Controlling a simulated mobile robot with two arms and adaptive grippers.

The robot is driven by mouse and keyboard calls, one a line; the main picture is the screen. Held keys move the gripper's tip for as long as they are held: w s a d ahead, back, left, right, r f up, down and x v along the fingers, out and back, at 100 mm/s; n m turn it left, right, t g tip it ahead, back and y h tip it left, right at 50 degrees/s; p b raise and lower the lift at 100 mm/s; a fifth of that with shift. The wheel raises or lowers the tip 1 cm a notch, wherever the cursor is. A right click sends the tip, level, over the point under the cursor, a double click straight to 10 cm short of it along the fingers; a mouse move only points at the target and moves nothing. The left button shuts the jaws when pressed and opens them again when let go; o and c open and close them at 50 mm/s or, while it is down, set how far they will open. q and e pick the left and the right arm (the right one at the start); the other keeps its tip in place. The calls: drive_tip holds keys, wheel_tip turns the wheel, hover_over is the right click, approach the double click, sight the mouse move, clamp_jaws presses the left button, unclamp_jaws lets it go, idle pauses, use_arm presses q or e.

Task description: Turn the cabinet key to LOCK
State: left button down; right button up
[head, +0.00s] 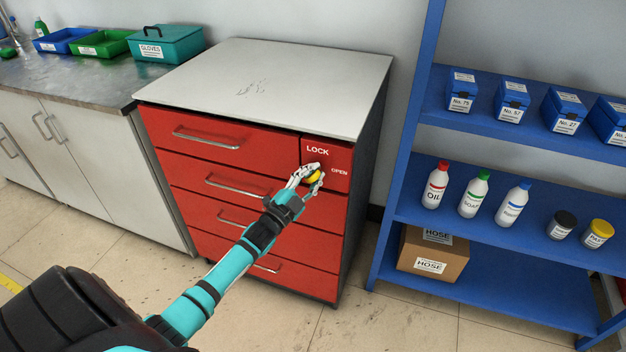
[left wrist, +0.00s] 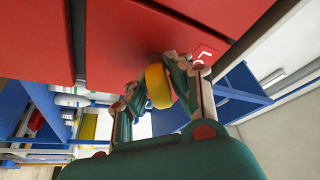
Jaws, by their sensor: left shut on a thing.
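The red cabinet (head: 240,180) has a light grey top and a lock panel at its upper right marked LOCK and OPEN. My left gripper (head: 309,175) is at this panel, below the word LOCK and left of the word OPEN. It is shut on the yellow cabinet key (head: 316,177). In the left wrist view the yellow key (left wrist: 158,86) sits between the two fingers of the gripper (left wrist: 160,85), against the red front. The key's exact pointing direction is hard to tell, as the fingers partly hide it. My right gripper is not in view.
A blue shelf (head: 400,205) with bottles, jars and small boxes stands close on the right. A counter (head: 70,75) with blue, green and teal bins is on the left. Drawer handles (head: 207,137) stick out of the cabinet front. The cabinet top is clear.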

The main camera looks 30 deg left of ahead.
use_arm(q)
drive_tip(key=n+y, duration=0.1)
drive_tip(key=n, duration=0.2)
drive_tip(key=n+t+y+b, duration=0.1)
drive_tip(key=n, duration=0.2)
drive_tip(key=shift+f+y, duration=0.15)
drive_tip(key=shift+y, duration=0.15)
drive_tip(key=shift+n+y, duration=0.95)
drive_tip(key=shift+n, duration=1)
drive_tip(key=shift+n+y, duration=0.95)
drive_tip(key=shift+n, duration=1)
drive_tip(key=c, duration=1.3)
unclamp_jaws()
drive_tip(key=shift+s, duration=0.1)
drive_tip(key=v, duration=1.1)
drive_tip(key=shift+s+d+f, duration=0.15)
drive_tip(key=shift+s+d, duration=0.05)
drive_tip(key=shift+s, duration=0.1)
